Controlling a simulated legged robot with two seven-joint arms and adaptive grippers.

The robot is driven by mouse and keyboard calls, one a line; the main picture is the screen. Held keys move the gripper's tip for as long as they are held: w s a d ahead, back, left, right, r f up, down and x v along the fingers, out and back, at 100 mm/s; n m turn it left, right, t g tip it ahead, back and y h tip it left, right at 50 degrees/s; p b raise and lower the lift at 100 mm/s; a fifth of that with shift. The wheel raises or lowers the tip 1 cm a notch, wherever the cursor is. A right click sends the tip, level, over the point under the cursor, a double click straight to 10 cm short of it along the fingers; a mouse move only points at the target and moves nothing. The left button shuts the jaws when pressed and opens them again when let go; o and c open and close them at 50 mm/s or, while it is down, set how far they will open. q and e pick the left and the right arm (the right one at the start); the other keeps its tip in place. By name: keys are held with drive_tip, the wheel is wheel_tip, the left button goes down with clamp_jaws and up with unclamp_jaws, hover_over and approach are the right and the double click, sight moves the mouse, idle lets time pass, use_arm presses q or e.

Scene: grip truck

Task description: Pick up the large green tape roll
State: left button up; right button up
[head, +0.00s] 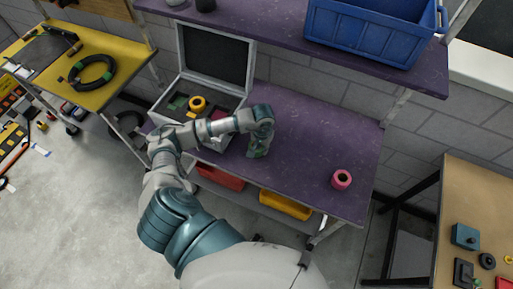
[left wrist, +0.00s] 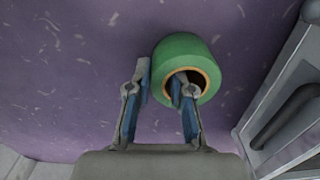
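The large green tape roll (left wrist: 187,62) rests on the purple tabletop in the left wrist view, its tan-rimmed hole facing my gripper. My left gripper (left wrist: 162,80) is open around the roll's near left wall. Its right fingertip is at the hole and overlaps it, and its left fingertip is just outside the wall. I cannot tell whether either finger touches the roll. In the head view my left gripper (head: 258,148) points down at the purple table (head: 310,145), and it largely hides the roll. My right gripper is not in view.
An open case (head: 216,55) holding a yellow roll (head: 197,103) stands left of my gripper, with its edge close by in the wrist view. A pink roll (head: 341,180) sits at the table's right. A purple shelf with a blue crate (head: 365,28) hangs above. The table's middle is clear.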

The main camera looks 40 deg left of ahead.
sight(262, 149)
use_arm(q)
clamp_jaws()
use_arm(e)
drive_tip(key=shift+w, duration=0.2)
